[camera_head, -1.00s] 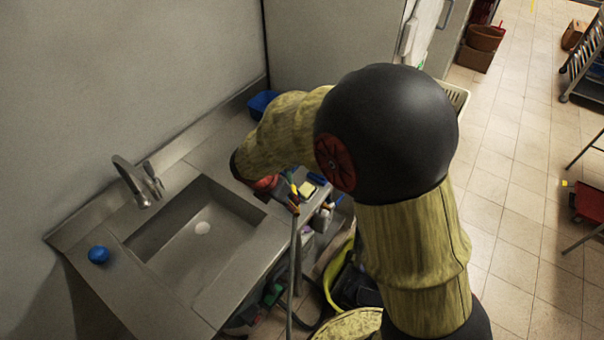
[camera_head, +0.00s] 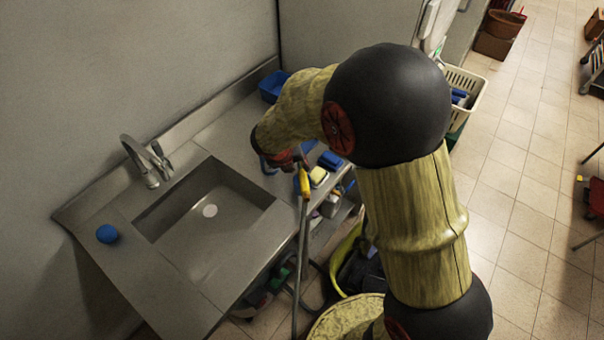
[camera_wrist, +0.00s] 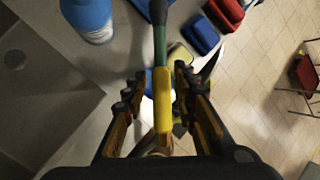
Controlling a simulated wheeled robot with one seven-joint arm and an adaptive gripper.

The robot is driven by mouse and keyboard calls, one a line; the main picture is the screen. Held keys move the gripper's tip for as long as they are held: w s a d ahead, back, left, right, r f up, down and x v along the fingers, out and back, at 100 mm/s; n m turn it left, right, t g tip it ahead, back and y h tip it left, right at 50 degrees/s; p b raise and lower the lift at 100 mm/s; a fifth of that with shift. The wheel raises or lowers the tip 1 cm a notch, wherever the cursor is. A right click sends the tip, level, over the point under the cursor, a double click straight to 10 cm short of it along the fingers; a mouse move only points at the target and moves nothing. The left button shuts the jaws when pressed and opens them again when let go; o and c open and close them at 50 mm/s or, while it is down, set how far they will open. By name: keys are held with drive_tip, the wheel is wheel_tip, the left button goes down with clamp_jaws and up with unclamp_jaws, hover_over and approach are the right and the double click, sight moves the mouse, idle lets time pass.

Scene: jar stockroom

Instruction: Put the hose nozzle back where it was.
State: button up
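The hose nozzle (camera_wrist: 162,95) has a yellow body with a dark green section beyond it. In the wrist view it lies lengthwise between the fingers of my gripper (camera_wrist: 160,85). I cannot make out a holder.
The sink (camera_head: 185,220) and blue ball (camera_head: 107,233) are to the left. A yellow sponge (camera_head: 318,176) and a blue item (camera_head: 331,160) lie close by the nozzle. A blue bottle (camera_wrist: 90,15) stands near my gripper. A pale basket (camera_head: 470,82) stands beyond the counter.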

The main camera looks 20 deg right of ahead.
sight(301, 170)
drive_tip(key=b+x, duration=0.1)
drive_tip(key=x, duration=0.3)
drive_tip(key=shift+s+r, duration=0.1)
drive_tip(key=c, duration=0.3)
drive_tip(key=c, duration=0.4)
clamp_jaws()
